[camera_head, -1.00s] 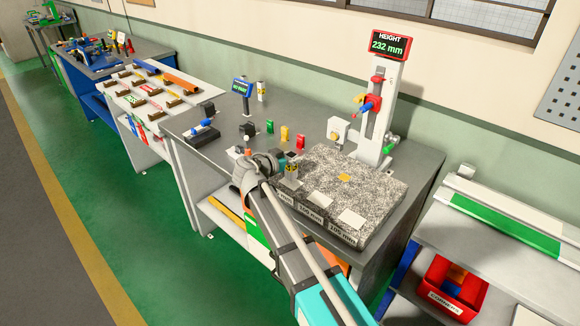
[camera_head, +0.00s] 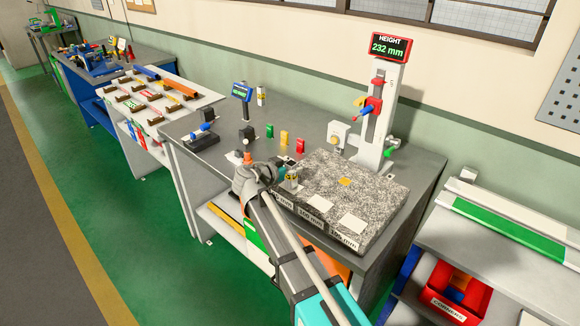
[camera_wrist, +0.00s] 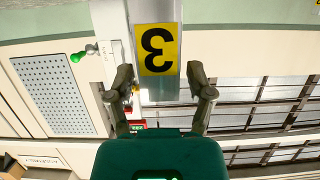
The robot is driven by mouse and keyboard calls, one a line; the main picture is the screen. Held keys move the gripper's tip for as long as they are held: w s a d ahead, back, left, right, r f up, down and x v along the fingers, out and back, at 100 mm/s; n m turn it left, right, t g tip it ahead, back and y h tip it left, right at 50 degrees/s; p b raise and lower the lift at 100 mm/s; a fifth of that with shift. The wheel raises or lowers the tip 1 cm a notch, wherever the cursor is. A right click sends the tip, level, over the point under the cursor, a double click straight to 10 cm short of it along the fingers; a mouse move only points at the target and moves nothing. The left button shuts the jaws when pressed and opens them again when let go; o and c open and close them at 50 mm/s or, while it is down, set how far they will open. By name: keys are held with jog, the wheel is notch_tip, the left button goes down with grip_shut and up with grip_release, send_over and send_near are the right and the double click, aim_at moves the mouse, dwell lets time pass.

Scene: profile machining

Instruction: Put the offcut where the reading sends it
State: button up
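A short upright piece with a yellow label (camera_head: 291,181), apparently the offcut, stands at the granite slab's left side. A narrow gap seems to show at the right finger; contact on the left is unclear. The height gauge (camera_head: 375,115) stands behind the slab, and its display (camera_head: 391,47) reads 232 mm. The granite slab (camera_head: 375,190) carries white pads and front labels in mm.
Green, yellow and red markers (camera_head: 285,138) stand behind the slab's left end. A small blue-framed screen (camera_head: 241,91) and a dark fixture (camera_head: 203,137) are farther left. A white rack table (camera_head: 185,103) lies beyond. A red bin labelled CORNERS (camera_head: 455,293) is at lower right.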

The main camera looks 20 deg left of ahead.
jog(key=shift+r, duration=0.15)
dwell(0.3)
jog(key=shift+s+a+r+p, duration=0.25)
jog(key=shift+s+p, duration=0.15)
jog(key=shift+s, duration=0.1)
jog(key=p+v, duration=0.3)
jog(key=v, duration=0.8)
jog(key=shift+f, duration=0.1)
